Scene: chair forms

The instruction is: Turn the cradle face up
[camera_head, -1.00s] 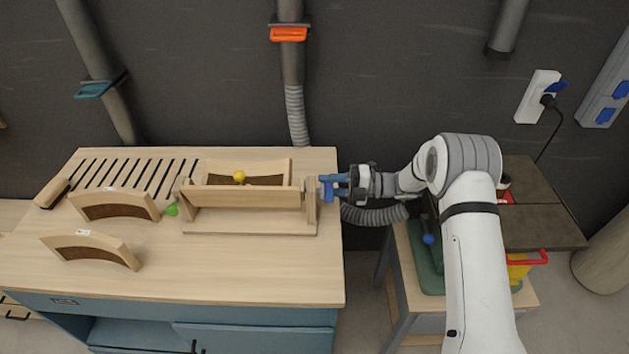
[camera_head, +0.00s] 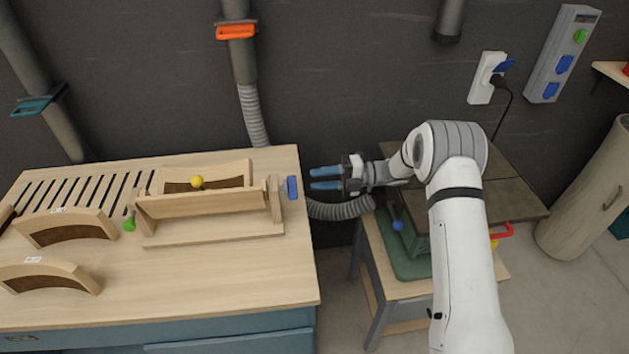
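The cradle (camera_head: 203,203) is a pale wooden piece held between two end posts on a wooden base (camera_head: 215,231) on the workbench. Its long plain side faces the front, and it looks tilted. A blue handle (camera_head: 292,187) sticks out at its right end. A green knob (camera_head: 129,223) shows by its left end. A yellow ball-shaped knob (camera_head: 197,181) shows at its top edge. My gripper (camera_head: 312,179) points left with its two blue fingers apart and empty, just right of the blue handle and not touching it.
Two curved wooden forms, the upper (camera_head: 66,225) and the lower (camera_head: 49,271), stand on the bench at left. A slotted panel (camera_head: 88,193) lies behind. A grey hose (camera_head: 343,209) passes below my gripper. A side table with a green machine (camera_head: 403,254) stands at right.

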